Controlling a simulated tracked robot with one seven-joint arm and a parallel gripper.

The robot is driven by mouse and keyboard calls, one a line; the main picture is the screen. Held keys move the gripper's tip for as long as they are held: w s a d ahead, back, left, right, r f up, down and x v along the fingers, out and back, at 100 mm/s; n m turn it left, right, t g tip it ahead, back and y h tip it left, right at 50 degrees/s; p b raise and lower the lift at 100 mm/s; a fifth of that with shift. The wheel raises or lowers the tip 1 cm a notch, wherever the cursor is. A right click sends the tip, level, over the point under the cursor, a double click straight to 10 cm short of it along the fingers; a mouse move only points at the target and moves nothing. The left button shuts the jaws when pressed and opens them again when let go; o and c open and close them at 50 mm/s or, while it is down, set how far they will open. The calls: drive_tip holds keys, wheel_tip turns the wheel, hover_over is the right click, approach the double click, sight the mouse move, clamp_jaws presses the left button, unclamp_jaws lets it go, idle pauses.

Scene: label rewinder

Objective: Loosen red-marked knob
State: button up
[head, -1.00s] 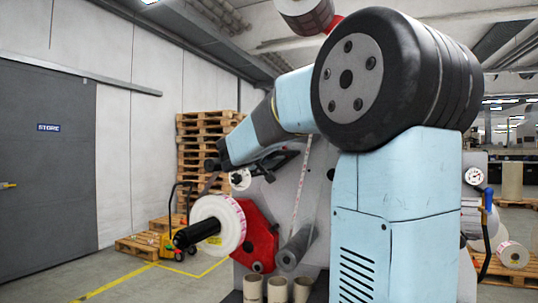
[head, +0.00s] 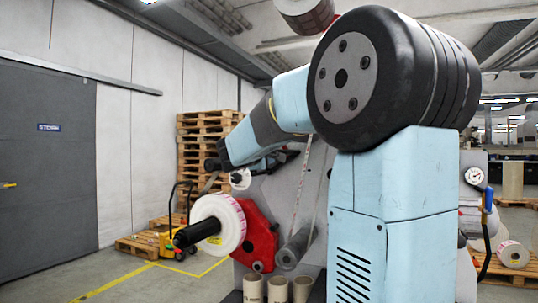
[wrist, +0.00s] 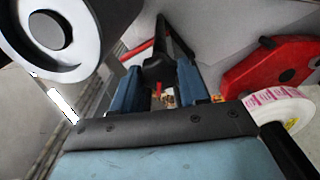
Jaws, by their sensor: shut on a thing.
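In the wrist view my gripper (wrist: 160,85) has its two blue fingers on either side of a dark knob (wrist: 159,67), shut on it. A thin red mark shows near the knob. The knob sits in front of the grey machine panel (wrist: 215,40). The fingers hide the knob's sides, and its exact turn is hard to tell. In the head view my gripper (head: 282,157) is small and partly behind my arm in front of the panel; the knob cannot be made out there.
A white label roll (head: 225,207) on a black shaft and a red plate (head: 262,238) are below my gripper; both show at the wrist view's right. Cardboard cores (head: 277,289) stand below.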

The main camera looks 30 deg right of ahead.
drive_tip(key=shift+w+a+f, duration=0.1)
drive_tip(key=shift+a+f, duration=0.05)
drive_tip(key=shift+a, duration=0.05)
idle(0.4)
drive_tip(key=o, duration=0.9)
drive_tip(key=shift+w, duration=0.1)
drive_tip(key=shift+c, duration=0.2)
drive_tip(key=shift+o, duration=1)
drive_tip(key=shift+d, duration=0.1)
drive_tip(key=v, duration=1.4)
drive_tip(key=shift+d, duration=0.15)
